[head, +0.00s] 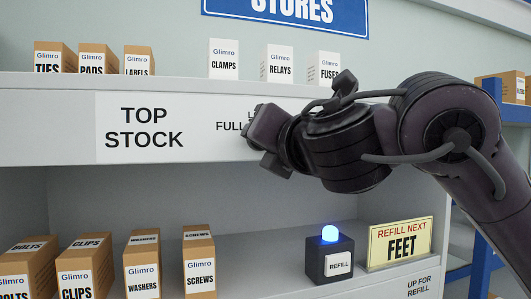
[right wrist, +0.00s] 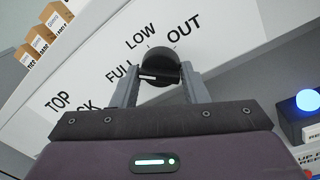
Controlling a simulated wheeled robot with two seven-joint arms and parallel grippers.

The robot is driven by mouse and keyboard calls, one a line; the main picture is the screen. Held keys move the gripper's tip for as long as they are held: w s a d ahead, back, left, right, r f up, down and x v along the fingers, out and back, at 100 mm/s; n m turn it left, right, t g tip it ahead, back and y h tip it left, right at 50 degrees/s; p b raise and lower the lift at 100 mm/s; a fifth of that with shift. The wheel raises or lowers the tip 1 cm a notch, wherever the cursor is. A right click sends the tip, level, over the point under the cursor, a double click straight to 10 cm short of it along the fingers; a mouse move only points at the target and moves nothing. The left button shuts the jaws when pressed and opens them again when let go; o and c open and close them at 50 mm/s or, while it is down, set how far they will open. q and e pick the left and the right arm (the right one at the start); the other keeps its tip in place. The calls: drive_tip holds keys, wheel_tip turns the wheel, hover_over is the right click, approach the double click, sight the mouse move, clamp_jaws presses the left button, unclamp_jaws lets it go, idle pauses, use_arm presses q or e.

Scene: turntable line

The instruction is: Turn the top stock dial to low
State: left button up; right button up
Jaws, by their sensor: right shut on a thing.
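The top stock dial (right wrist: 157,62) is a dark round knob on the white shelf-front panel, with FULL, LOW and OUT printed around it. My right gripper (right wrist: 159,76) is shut on the dial, one grey finger on each side. A pale line shows on the knob between the fingers, but I cannot tell which word the dial points to. In the head view my right gripper (head: 268,137) is against the panel right of the TOP STOCK label (head: 144,128); it hides the dial and most of the wording. My left gripper is not in view.
Small boxes, such as the CLAMPS box (head: 224,60), stand on the top shelf above the panel.

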drive_tip(key=m+b, duration=0.3)
drive_tip(key=m, duration=0.2)
drive_tip(key=m+b, duration=0.3)
drive_tip(key=m, duration=0.2)
drive_tip(key=shift+a+f+t, duration=0.15)
drive_tip(key=shift+f+t, duration=0.05)
drive_tip(key=shift+t, duration=0.1)
idle(0.4)
drive_tip(key=o, duration=0.7)
drive_tip(key=shift+o, duration=1.2)
drive_tip(key=shift+r, duration=0.1)
drive_tip(key=b+v, duration=0.5)
drive_tip(key=v, duration=0.3)
drive_tip(key=shift+b, duration=0.3)
